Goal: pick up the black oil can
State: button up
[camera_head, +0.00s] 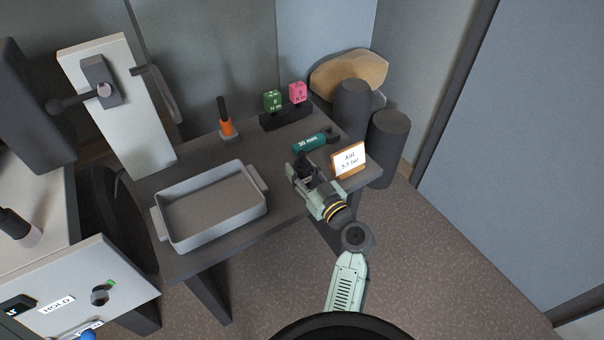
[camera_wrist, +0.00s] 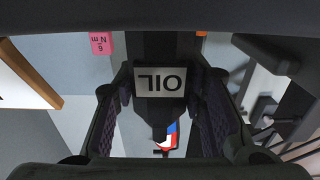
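The black oil can (camera_wrist: 160,113) shows in the wrist view with a pale label reading OIL, upside down in that picture. It lies between the two fingers of my gripper (camera_wrist: 162,100), with one finger close on each side. Whether the fingers press on the can or leave a thin gap, I cannot tell. In the head view my gripper (camera_head: 301,171) is at the right part of the dark table, left of the AIR sign, and largely hides the can.
The dark table (camera_head: 203,150) bears a grey tray (camera_head: 212,205), an orange-handled tool (camera_head: 225,122), green (camera_head: 272,100) and pink (camera_head: 297,92) blocks, a teal 30 mm cylinder (camera_head: 310,142) and the AIR sign (camera_head: 349,160). Dark cylinders (camera_head: 388,145) stand beyond the right end.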

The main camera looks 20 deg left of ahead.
grip_shut()
dwell(0.3)
